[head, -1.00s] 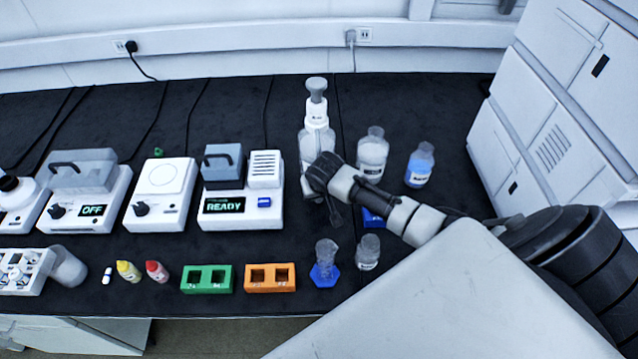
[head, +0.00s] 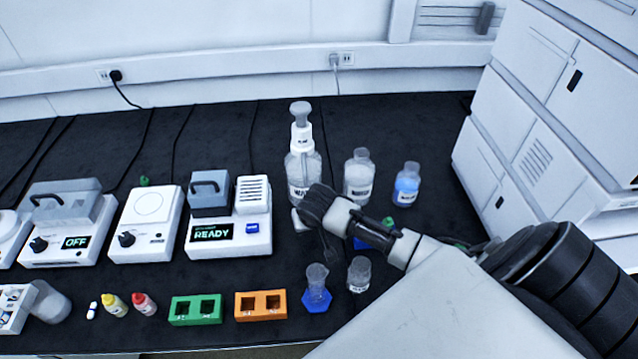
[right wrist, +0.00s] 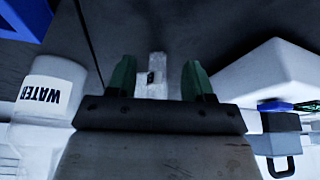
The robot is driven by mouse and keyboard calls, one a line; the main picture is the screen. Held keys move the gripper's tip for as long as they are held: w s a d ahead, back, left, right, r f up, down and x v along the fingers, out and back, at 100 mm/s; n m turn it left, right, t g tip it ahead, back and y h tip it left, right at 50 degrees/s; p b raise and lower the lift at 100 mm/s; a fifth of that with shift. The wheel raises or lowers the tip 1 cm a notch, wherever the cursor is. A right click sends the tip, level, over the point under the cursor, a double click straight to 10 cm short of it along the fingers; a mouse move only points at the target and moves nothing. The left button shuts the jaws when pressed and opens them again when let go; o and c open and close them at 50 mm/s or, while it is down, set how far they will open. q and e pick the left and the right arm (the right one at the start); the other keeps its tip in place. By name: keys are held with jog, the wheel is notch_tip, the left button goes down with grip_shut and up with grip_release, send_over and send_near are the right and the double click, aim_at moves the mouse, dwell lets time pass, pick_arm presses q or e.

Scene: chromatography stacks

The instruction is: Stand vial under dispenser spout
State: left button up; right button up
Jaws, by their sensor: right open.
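The dispenser (head: 303,165) is a clear bottle with a white pump collar and grey top, standing upright behind my right gripper. My right gripper (right wrist: 153,80) has green fingertips; it is open, with a gap between its fingers. A small pale, clear piece with a dark mark, apparently the vial (right wrist: 151,76), stands between and just beyond the fingertips, not gripped. In the head view a small pale piece (head: 299,220) shows just left of the gripper; I cannot tell whether it is the same one. The spout is hidden. My left gripper is out of view.
A white machine reading READY (head: 228,232) stands close on the left. A bottle labelled WATER (right wrist: 45,95) is close beside the gripper. Two bottles (head: 359,178) (head: 406,184) stand right. Green (head: 196,309) and orange (head: 261,305) racks lie in front.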

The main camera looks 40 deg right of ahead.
jog(key=s+a, duration=0.1)
jog(key=s, duration=0.1)
jog(key=s+a, duration=0.1)
jog(key=s, duration=0.2)
jog(key=s+a, duration=0.1)
jog(key=s, duration=0.2)
jog(key=shift+s+r, duration=0.1)
jog(key=shift+s, duration=0.05)
